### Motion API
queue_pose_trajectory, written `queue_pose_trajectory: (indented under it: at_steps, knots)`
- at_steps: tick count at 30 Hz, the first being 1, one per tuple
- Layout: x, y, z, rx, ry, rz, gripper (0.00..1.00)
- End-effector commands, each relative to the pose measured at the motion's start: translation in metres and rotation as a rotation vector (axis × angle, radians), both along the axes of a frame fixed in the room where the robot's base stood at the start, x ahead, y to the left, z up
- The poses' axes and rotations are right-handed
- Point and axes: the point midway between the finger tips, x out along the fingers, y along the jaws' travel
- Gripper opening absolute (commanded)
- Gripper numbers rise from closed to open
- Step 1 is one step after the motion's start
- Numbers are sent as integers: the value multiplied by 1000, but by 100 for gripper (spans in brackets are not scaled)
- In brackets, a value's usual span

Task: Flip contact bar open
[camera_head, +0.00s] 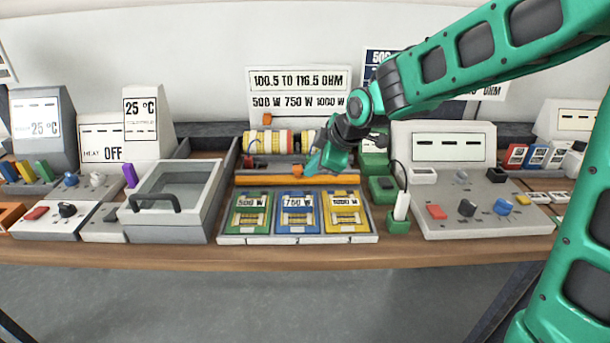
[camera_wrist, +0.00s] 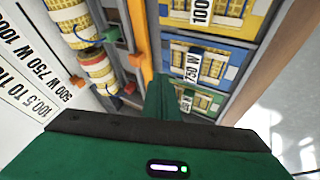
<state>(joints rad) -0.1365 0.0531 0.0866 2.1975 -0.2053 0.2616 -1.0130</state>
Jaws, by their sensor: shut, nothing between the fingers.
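The long orange bar (camera_head: 270,180), which looks like the contact bar, lies along the back edge of the mesh card tray. It also shows in the wrist view (camera_wrist: 139,35), running toward my gripper. A small orange knob (camera_head: 297,170) stands just behind the bar. My gripper (camera_head: 312,168) is shut and empty, pointing down at the right half of the bar. In the wrist view its green fingers (camera_wrist: 162,90) are together beside the bar and hide part of it. I cannot tell whether they touch it.
The tray (camera_head: 300,240) holds green, blue and yellow mesh cards marked 500 W, 750 W and 1000 W. A grey lidded box (camera_head: 165,225) is at left, a control panel (camera_head: 480,215) at right.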

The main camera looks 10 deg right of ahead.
Motion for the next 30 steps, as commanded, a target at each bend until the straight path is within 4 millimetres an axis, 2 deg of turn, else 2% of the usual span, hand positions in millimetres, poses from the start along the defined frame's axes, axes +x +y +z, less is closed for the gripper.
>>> queue_pose_trajectory:
  at_steps: [3, 7, 19, 22, 26, 30]
  knots:
    - [-8, -5, 13, 1, -2, 0, 0]
    - [-13, -8, 20, 1, 0, 0, 0]
    - [-15, -9, 23, 0, 2, 1, 0]
    - [-19, -14, 23, 7, 13, -28, 0]
    - [-40, -44, 23, 41, 74, -189, 0]
    - [-83, -96, 20, 116, 178, -504, 0]
